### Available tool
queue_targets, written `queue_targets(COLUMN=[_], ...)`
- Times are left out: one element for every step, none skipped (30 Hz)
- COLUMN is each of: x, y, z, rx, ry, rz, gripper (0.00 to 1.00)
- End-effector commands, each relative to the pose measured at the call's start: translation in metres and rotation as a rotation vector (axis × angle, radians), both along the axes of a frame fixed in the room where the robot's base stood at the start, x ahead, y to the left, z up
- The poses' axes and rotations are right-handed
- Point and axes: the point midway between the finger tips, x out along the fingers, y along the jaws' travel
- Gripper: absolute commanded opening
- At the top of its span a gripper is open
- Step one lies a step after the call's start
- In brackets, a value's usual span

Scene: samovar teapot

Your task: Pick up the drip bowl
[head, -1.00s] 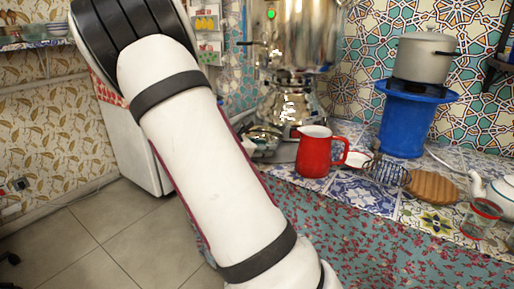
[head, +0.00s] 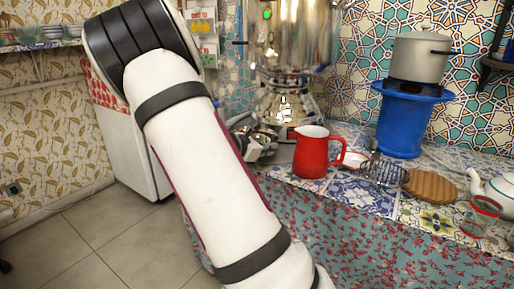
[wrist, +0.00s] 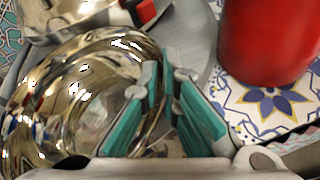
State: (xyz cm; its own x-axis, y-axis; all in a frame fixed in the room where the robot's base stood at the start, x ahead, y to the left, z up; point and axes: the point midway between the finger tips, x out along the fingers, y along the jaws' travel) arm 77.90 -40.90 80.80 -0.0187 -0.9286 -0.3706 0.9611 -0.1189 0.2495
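The drip bowl is a shiny metal bowl (wrist: 85,75) filling the left of the wrist view. Its curved wall reflects the surroundings. My gripper (wrist: 162,85) has teal-padded fingers pointing down at the bowl's right rim. The left finger is over the inside of the bowl, the right finger outside it. A gap shows between the fingers, with the rim in it; I cannot tell whether either pad touches. In the head view the bowl (head: 265,134) is small below the samovar, and my forearm and the gripper partly cover that area.
The samovar (head: 285,105) rises behind the bowl. A red jug (head: 311,155) stands close on the right, also in the wrist view (wrist: 265,45).

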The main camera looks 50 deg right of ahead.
Motion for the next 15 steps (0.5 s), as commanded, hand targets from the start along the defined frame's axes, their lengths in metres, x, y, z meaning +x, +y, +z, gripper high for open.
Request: queue_targets(x=[0.000,0.000,0.000,0.000,0.000,0.000,0.000,0.000,0.000,0.000,0.000,0.000,0.000,0.000,0.000], y=[0.000,0.000,0.000,0.000,0.000,0.000,0.000,0.000,0.000,0.000,0.000,0.000,0.000,0.000,0.000], z=[0.001,0.001,0.001,0.001,0.001,0.002,0.003,0.004,0.005,0.007,0.008,0.010,0.012,0.014,0.017], rx=[-0.001,-0.001,-0.001,-0.001,-0.001,-0.001,-0.001,-0.001,-0.001,-0.001,-0.001,-0.001,-0.001,-0.001,-0.001], ry=[-0.001,-0.001,-0.001,-0.001,-0.001,-0.001,-0.002,-0.002,-0.002,-0.003,-0.003,-0.003,-0.003,-0.003,-0.003], rz=[-0.001,-0.001,-0.001,-0.001,-0.001,-0.001,-0.001,-0.001,-0.001,-0.001,-0.001,-0.001,-0.001,-0.001,-0.001], gripper=[0.00,0.00,0.00,0.00,0.00,0.00,0.00,0.00,0.00,0.00,0.00,0.00,0.00,0.00,0.00])
